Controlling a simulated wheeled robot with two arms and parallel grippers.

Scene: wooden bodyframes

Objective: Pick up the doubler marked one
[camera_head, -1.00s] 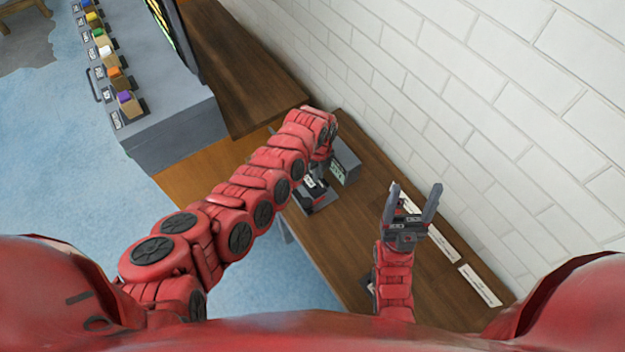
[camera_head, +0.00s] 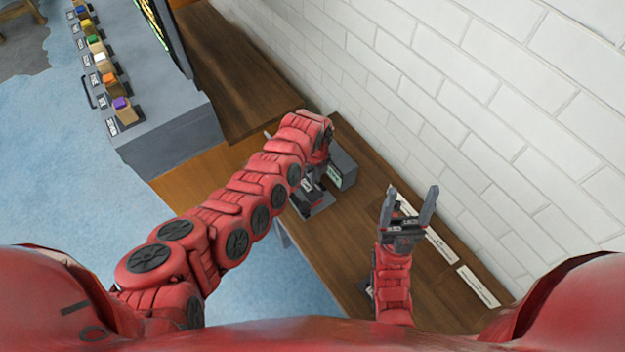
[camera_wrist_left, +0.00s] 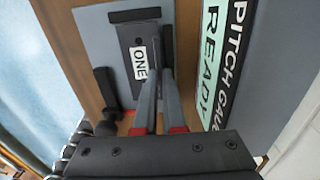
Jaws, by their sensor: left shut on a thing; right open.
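The doubler marked ONE (camera_wrist_left: 127,38) is a dark grey piece with a white ONE label and raised dark edges. It lies over a grey plate (camera_wrist_left: 95,35) in the left wrist view. My left gripper (camera_wrist_left: 158,78) is shut on the doubler's raised right edge, beside the label. In the head view my left gripper (camera_head: 317,174) reaches down over the bench, and my arm partly hides it. My right gripper (camera_head: 412,195) is open and empty above the bench, to the right.
A grey box with a green READY panel, the pitch gauge (camera_head: 343,170), stands close to the right of my left gripper. The wooden bench (camera_head: 345,255) runs along a white brick wall (camera_head: 480,90). White label strips (camera_head: 478,286) lie near the wall. A grey console (camera_head: 175,115) with coloured blocks stands left.

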